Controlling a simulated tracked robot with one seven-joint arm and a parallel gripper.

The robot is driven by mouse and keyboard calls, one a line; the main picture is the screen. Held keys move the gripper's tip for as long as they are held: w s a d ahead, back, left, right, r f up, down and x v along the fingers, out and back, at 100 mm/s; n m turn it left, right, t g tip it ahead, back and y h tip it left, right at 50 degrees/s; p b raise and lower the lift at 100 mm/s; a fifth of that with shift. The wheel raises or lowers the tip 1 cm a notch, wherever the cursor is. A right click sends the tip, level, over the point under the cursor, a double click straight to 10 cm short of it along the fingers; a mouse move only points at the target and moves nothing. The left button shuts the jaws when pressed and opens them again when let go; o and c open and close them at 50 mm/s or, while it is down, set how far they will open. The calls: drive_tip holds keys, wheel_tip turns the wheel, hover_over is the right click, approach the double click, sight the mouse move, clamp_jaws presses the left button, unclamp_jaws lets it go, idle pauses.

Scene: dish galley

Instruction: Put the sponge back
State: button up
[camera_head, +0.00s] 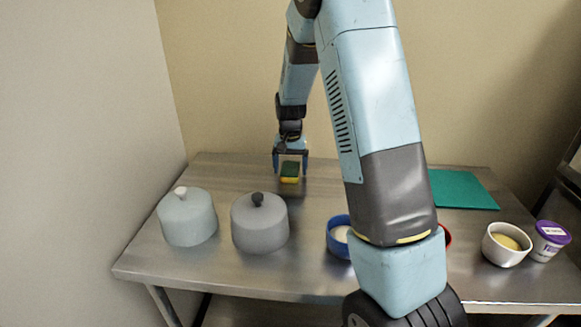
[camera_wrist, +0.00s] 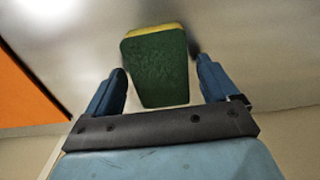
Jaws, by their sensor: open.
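The sponge (camera_head: 289,172), green on top with a yellow layer below, lies on the steel table toward its back edge. My gripper (camera_head: 290,172) is over the sponge, with a finger on each side. In the wrist view the green face of the sponge (camera_wrist: 157,68) sits between and beyond the two blue fingers (camera_wrist: 160,80). The fingers are open, with a gap on both sides of the sponge. I cannot tell how far down the fingertips reach beside it.
Two lidded pots, one pale (camera_head: 187,218) and one grey (camera_head: 260,224), stand at the front left of the steel table (camera_head: 225,175). A blue bowl (camera_head: 339,236) is partly behind my arm. A green mat (camera_head: 462,190), white bowl (camera_head: 505,245) and purple-white tub (camera_head: 549,242) are at the right.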

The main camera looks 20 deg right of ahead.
sight(290, 168)
wheel_tip(290, 168, up, 12)
drive_tip(key=s+r+n+t, duration=0.1)
drive_tip(key=s+r, duration=0.6)
drive_tip(key=s, duration=0.1)
drive_tip(key=s+r+n+t, duration=0.1)
drive_tip(key=s+r+t, duration=0.1)
drive_tip(key=s, duration=1.1)
drive_tip(key=s+r+n+t, duration=0.2)
drive_tip(key=s+r, duration=0.2)
drive_tip(key=s, duration=0.9)
drive_tip(key=shift+r+n+t, duration=0.3)
